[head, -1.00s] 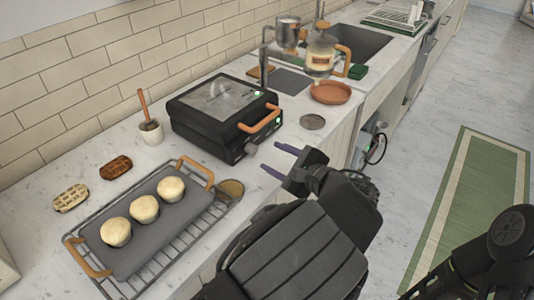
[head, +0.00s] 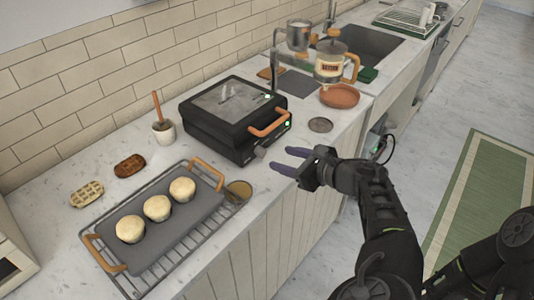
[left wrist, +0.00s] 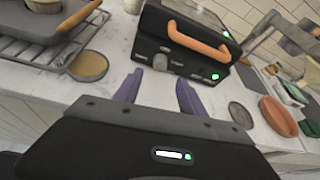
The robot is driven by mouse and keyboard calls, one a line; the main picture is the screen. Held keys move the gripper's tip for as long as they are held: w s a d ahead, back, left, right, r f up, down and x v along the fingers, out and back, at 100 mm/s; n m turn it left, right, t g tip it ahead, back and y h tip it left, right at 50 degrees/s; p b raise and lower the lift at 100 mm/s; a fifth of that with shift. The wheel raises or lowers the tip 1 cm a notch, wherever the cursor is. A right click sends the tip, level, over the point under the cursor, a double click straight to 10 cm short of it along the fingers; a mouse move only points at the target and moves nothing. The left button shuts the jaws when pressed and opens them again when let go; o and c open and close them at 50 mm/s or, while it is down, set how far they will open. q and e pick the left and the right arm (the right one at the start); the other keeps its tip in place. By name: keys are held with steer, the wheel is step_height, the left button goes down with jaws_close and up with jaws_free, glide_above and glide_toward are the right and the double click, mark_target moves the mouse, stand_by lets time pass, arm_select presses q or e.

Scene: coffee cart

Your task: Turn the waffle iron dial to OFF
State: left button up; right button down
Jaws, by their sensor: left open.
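The black waffle iron (head: 232,118) stands closed on the counter, its orange handle (head: 270,124) at the front. Its grey dial (head: 261,152) is low on the front face, and it also shows in the left wrist view (left wrist: 160,62). Small print flanks the dial, too small to read, so its setting cannot be told. Green lights show on the front panel (left wrist: 216,76). My left gripper (head: 281,159) is open and empty, just in front of the dial. In the left wrist view, its purple fingers (left wrist: 157,86) point at the dial, apart from it. My right gripper is out of view.
A wire rack (head: 150,274) with a tray of pale rounds (head: 157,208) lies left of the iron. A round grey disc (head: 320,125), a terracotta dish (head: 340,96) and a glass jug (head: 330,65) are to its right. The counter's front edge runs below my gripper.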

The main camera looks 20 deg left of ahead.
mark_target(264, 153)
arm_select(q)
steer(key=p+x, duration=0.1)
steer(key=x, duration=0.6)
steer(key=shift+w+a+f, duration=0.1)
steer(key=shift+a+f, duration=0.05)
steer(key=shift+a, duration=0.15)
jaws_close()
stand_by(0.4)
